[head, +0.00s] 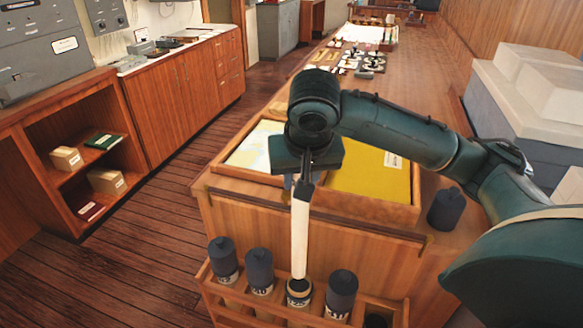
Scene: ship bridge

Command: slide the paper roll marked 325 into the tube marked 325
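My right gripper (303,181) points down and is shut on the top of a white paper roll (300,235). The roll hangs close to upright. Its lower end is at the mouth of an open dark tube (299,296) in the wooden rack; I cannot tell whether it is just inside or just above the rim. No marking can be read on the roll, and the label on the open tube is too small to read surely. My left gripper is not in view.
Capped dark tubes (260,272) (341,292) stand on both sides in the rack (235,308). A dark cap (446,208) stands on the wooden counter at the right. A chart tray (385,209) lies behind the roll. The floor at the left is clear.

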